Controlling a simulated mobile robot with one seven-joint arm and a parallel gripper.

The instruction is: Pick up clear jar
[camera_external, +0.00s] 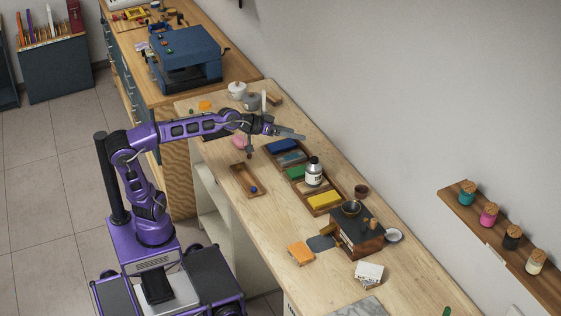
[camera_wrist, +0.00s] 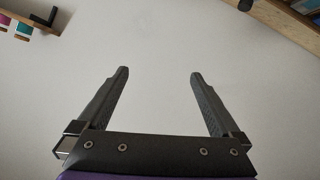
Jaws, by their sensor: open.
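My gripper (camera_external: 292,134) is raised over the far part of the long wooden counter, pointing toward the wall. In the wrist view my gripper (camera_wrist: 159,75) is open, with only bare wall between its fingers. Corked jars stand on a wall shelf at the right: teal (camera_external: 467,193), pink (camera_external: 489,214), black (camera_external: 512,238) and cream (camera_external: 534,262). They are far from my gripper. I cannot tell which is the clear jar. A white lidded jar (camera_external: 237,90) stands at the counter's far end, and a labelled bottle (camera_external: 314,172) with a dark cap stands mid-counter.
A wooden tray (camera_external: 335,208) of coloured blocks lies below and right of my gripper. The wall shelf (camera_external: 459,205) sticks out at right. A blue machine (camera_external: 185,58) stands on the far bench.

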